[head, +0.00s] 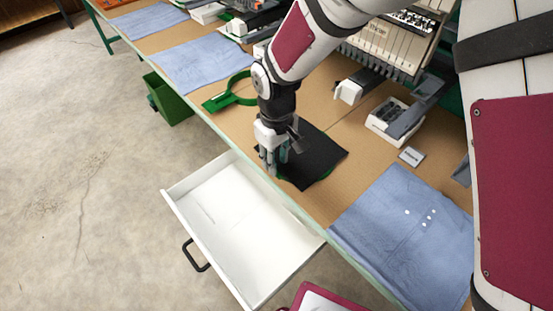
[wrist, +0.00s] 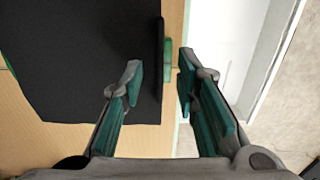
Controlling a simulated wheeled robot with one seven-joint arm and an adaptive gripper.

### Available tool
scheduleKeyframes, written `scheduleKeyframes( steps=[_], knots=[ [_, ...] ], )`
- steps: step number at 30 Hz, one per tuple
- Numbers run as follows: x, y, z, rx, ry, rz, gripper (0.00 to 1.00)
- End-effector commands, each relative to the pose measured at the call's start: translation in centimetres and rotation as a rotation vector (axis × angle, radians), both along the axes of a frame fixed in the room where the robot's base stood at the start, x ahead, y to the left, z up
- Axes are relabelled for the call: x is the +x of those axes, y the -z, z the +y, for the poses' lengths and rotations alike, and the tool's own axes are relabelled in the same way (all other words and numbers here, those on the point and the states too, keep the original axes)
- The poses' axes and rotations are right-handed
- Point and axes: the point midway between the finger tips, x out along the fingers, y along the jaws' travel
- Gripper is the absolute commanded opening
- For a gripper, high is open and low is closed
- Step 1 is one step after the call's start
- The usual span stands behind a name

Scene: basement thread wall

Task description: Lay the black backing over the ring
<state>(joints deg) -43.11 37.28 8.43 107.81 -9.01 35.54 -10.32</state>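The black backing (head: 322,157) lies on the brown table top, over a green ring (head: 325,176) of which only small parts show at its edges. In the wrist view the backing (wrist: 75,60) fills the left side. Its near edge runs between my fingers, with a bit of green (wrist: 168,62) just beyond it. My gripper (head: 270,165) is at the table-edge side of the backing. In the wrist view my gripper (wrist: 160,80) is open, with a clear gap between the fingers, neither visibly pinching the backing.
An open white drawer (head: 225,200) juts out below the table edge. A second green hoop (head: 222,101) lies farther along. Blue cloths (head: 410,235) lie on the table. A white tray with dark contents (head: 378,126) and a small grey tag (head: 411,156) are right. A green bin (head: 172,100) stands on the floor.

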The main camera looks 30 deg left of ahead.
Motion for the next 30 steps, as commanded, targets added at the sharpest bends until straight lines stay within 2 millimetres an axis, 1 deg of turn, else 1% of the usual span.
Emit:
scheduleKeyframes(
  steps=[5,9,15,18,21,26,29,30],
  knots=[
    [0.1,-3.2,0.1,0.004,0.001,-0.004,0.28],
    [0.1,-6.1,0.1,0.005,0.000,-0.004,0.28],
    [0.1,-9.5,0.0,0.002,0.000,-0.002,0.28],
    [0.0,-10.5,0.1,0.001,0.000,-0.002,0.28],
    [0.0,-11.1,0.0,0.001,0.000,0.000,0.28],
    [0.0,-11.3,0.0,0.001,0.001,0.000,0.28],
    [0.4,-12.1,-0.8,0.004,0.020,-0.009,0.28],
    [0.7,-12.7,-1.6,0.005,0.039,-0.016,0.28]
  ],
)
